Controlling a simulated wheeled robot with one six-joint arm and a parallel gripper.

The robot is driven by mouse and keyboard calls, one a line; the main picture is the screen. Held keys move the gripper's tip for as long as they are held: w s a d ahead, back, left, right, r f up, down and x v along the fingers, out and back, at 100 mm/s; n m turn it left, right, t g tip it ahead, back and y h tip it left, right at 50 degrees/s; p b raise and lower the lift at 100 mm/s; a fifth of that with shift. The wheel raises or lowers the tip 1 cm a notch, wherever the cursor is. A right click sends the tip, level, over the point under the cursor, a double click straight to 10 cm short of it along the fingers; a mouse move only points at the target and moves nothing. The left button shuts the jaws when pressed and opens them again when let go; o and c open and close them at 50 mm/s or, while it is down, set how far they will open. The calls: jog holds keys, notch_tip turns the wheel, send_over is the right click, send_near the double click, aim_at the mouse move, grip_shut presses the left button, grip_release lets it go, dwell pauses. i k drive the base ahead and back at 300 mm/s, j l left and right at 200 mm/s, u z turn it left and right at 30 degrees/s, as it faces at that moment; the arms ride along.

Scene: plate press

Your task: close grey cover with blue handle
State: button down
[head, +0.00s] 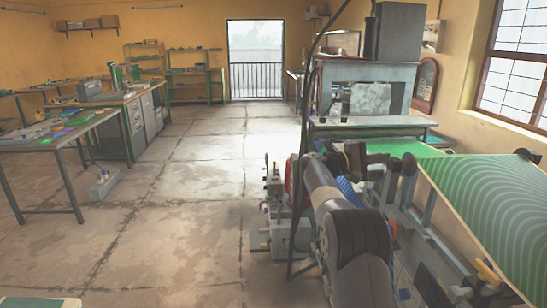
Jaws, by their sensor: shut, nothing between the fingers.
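A mottled grey panel (370,98) stands upright on the front of the large grey machine at the back right. I cannot tell whether it is the grey cover, and I see no clear blue handle on it. A small ribbed blue part (347,190) shows just right of my forearm, partly hidden by it; I cannot tell what it belongs to.
A sloping green patterned sheet (500,215) on a metal frame fills the right side. A thin dark pole (302,150) rises left of my arm, beside small grey equipment (290,235) on the floor. Workbenches (60,143) line the left. The middle floor (190,200) is clear.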

aim_at(365, 98)
jog(key=i, duration=1.7)
jog(key=i+z, duration=0.1)
jog(key=i, duration=0.75)
jog(key=i+j+z, duration=0.1)
jog(key=i, duration=0.75)
jog(key=i+j+z, duration=0.45)
jog(key=i, duration=0.15)
jog(key=i+l, duration=0.05)
jog(key=l, duration=0.05)
